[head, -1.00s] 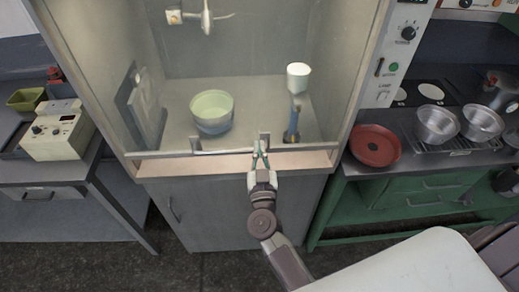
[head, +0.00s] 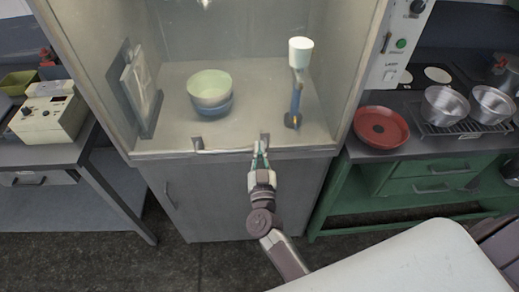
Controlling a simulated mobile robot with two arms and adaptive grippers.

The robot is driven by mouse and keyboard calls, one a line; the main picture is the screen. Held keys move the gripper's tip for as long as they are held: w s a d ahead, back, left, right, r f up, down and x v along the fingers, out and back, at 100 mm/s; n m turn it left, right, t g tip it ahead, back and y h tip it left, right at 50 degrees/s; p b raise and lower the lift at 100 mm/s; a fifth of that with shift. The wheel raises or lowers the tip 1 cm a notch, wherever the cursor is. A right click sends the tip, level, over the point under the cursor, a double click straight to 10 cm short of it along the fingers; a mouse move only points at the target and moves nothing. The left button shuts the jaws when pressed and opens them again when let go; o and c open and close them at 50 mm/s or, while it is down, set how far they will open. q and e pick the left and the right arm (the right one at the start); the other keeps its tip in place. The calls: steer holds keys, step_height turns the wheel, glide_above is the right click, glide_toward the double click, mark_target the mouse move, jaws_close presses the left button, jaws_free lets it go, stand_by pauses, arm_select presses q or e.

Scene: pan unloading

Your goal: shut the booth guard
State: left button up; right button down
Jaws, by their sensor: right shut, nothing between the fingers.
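The booth (head: 147,170) stands in front of me. Its guard is a clear pane across the front, hard to see apart from its handle (head: 225,151), a pale bar between two dark brackets near the lower edge. The guard's lower edge looks level with the booth's front sill; I cannot tell whether a thin gap is left. My right gripper (head: 260,155) is shut and empty, with its fingertips at the right end of the handle. I cannot tell whether they touch it. My left gripper is not in view.
Inside the booth are stacked bowls (head: 210,92), a blue stand with a white cup (head: 300,52) and a leaning framed panel (head: 141,92). A red pan (head: 382,127) and metal pots (head: 445,105) are at right. A beige device (head: 48,118) is at left.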

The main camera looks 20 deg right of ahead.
steer(key=shift+s+f, duration=0.15)
steer(key=shift+f, duration=0.25)
steer(key=r+p, duration=0.2)
steer(key=w+r+p, duration=0.1)
steer(key=r+p, duration=0.2)
steer(key=shift+d, duration=0.15)
steer(key=p+v, duration=0.1)
steer(key=v, duration=0.9)
